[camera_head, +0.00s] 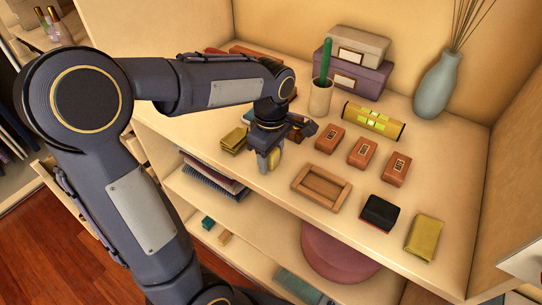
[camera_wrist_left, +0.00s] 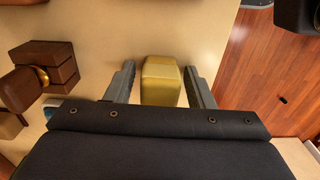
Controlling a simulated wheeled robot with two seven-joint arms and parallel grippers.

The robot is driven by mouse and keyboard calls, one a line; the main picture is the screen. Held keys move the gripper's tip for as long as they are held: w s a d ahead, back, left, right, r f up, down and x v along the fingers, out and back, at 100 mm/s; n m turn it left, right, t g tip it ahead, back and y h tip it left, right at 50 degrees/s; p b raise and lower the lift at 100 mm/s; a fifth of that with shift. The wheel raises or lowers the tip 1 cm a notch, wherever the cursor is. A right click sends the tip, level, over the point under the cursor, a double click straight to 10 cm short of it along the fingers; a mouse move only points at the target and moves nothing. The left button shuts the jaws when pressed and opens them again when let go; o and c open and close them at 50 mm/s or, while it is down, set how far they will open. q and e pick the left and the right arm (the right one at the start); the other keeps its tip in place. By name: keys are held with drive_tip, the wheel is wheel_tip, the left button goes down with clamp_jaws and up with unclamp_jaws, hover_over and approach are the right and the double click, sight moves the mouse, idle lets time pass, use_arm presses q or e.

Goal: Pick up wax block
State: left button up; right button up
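A yellow block (camera_wrist_left: 160,80), which I take for the wax block, stands between the two fingers of my left gripper (camera_wrist_left: 160,88) in the left wrist view. A gap shows on each side of it, so the fingers are open around it and not closed on it. My right gripper is not in view.
A wooden frame (camera_head: 322,187), a black-topped block (camera_head: 380,213), several brown labelled blocks (camera_head: 362,153), a spirit level (camera_head: 373,120), a cactus pot (camera_head: 320,98) and a vase (camera_head: 437,85) share the shelf.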

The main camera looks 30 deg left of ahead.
use_arm(q)
drive_tip(key=c, duration=0.8)
drive_tip(key=shift+c, duration=0.2)
drive_tip(key=shift+r, duration=0.1)
drive_tip(key=shift+r, duration=0.25)
drive_tip(key=r, duration=0.3)
drive_tip(key=shift+s+r, duration=0.2)
drive_tip(key=shift+s, duration=0.1)
drive_tip(key=s+d+r, duration=0.2)
drive_tip(key=s+r, duration=0.7)
drive_tip(key=s, duration=0.4)
drive_tip(key=shift+d, duration=0.3)
